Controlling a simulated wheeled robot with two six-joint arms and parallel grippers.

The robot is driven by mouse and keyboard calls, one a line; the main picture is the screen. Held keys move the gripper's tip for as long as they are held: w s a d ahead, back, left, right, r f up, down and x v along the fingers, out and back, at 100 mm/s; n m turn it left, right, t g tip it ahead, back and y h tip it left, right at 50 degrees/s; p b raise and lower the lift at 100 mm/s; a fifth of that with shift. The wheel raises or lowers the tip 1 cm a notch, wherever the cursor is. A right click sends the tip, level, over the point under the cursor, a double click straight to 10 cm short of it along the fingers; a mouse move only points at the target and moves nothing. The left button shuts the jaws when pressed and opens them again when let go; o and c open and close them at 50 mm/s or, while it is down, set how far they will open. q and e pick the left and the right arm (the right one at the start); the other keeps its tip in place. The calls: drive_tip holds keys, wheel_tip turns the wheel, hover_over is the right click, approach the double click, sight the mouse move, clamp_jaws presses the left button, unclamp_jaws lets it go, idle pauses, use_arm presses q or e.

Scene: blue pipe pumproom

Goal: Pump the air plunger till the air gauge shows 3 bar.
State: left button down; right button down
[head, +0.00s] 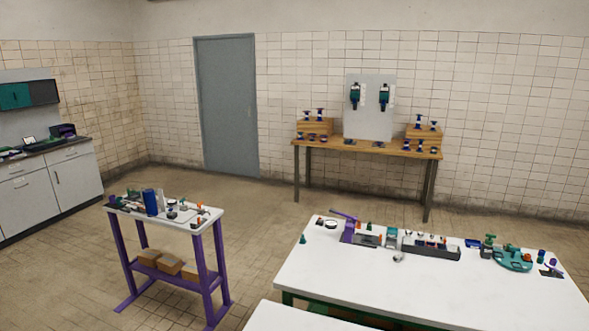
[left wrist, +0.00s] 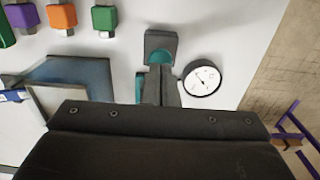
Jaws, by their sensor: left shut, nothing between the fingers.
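In the left wrist view, a round white gauge (left wrist: 202,79) with a dark rim and a thin needle lies just right of my fingers. Its numbers are too small to read. My left gripper (left wrist: 161,74) is shut and empty, with its dark body filling the bottom of that view. A grey block with a teal round part (left wrist: 160,42) is at the fingertips. I cannot tell whether this is the air plunger or whether the fingers touch it. In the head view neither gripper shows, and no gauge there can be read.
Green, orange and purple knobs (left wrist: 62,16) and a blue-grey box (left wrist: 82,74) lie left of my fingers. The head view shows a white table (head: 400,290) with several fittings, a small purple-legged table (head: 205,222), a wooden bench (head: 385,152) and open floor between them.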

use_arm(q)
drive_tip(key=shift+f+b, duration=0.9)
drive_tip(key=shift+f, duration=0.9)
drive_tip(key=shift+s+f+p, duration=0.1)
drive_tip(key=shift+f+p, duration=0.05)
drive_tip(key=shift+p, duration=0.2)
wheel_tip(320, 180, up, 3)
drive_tip(key=p, duration=0.2)
drive_tip(key=shift+p, duration=0.3)
drive_tip(key=shift+r, duration=2.6)
